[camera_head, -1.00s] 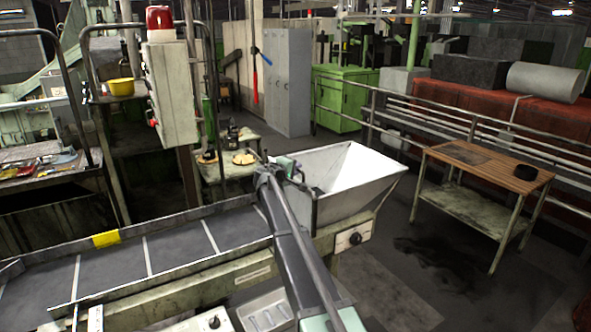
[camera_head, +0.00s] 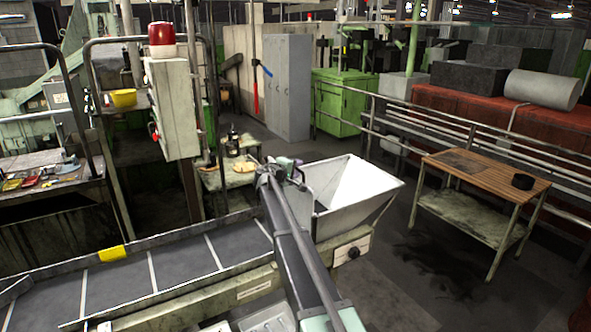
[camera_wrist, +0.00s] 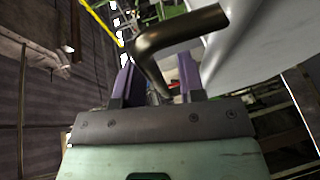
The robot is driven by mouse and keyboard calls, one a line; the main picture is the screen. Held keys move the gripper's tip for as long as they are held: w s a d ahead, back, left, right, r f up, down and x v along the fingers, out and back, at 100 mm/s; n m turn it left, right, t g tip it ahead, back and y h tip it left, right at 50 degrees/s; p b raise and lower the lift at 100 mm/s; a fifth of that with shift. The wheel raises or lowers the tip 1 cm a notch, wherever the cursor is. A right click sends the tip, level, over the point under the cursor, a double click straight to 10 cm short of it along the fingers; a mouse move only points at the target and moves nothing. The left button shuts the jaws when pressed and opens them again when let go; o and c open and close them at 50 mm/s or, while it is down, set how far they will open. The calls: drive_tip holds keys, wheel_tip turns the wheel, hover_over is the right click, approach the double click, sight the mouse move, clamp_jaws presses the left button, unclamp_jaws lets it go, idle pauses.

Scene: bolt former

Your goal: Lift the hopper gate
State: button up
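The hopper (camera_head: 372,199), a white sloping bin, stands at the far end of the conveyor. A dark patch shows low inside its left part. My gripper (camera_head: 284,166) is at the hopper's left rim in the head view, small and partly unclear there. In the wrist view, my gripper (camera_wrist: 157,72) has two purple fingers standing apart. A dark bent handle (camera_wrist: 185,30) crosses in front of them and its lower leg runs down between them. Background shows beside that leg, so no firm grip is visible. The gate plate itself cannot be made out.
The conveyor (camera_head: 186,262) runs to the left of the hopper, with a yellow piece (camera_head: 112,253) on its edge. A control box with a red lamp (camera_head: 162,38) stands behind it. A wooden-topped table (camera_head: 480,172) is at the right, with clear floor between it and the hopper.

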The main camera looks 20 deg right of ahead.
drive_tip(key=p+v, duration=0.2)
drive_tip(key=v, duration=0.8)
drive_tip(key=shift+s+a, duration=0.2)
drive_tip(key=shift+a, duration=0.15)
drive_tip(key=shift+r, duration=0.1)
drive_tip(key=s+a+f+m+g+y+b, duration=0.1)
drive_tip(key=s+a+f+y+b, duration=0.3)
drive_tip(key=s+f, duration=0.6)
drive_tip(key=s+a+f+m+g+y+b, duration=0.2)
drive_tip(key=s+a+f+g+y+b, duration=0.2)
drive_tip(key=s, duration=1.4)
drive_tip(key=s+a+f+m+g+y+b, duration=0.1)
drive_tip(key=s+a+f+y+b, duration=0.5)
drive_tip(key=s+f, duration=0.8)
drive_tip(key=a+f+g+b, duration=0.1)
drive_tip(key=a+f+b, duration=0.1)
drive_tip(key=a, duration=0.1)
drive_tip(key=shift+f+m+g+b, duration=0.4)
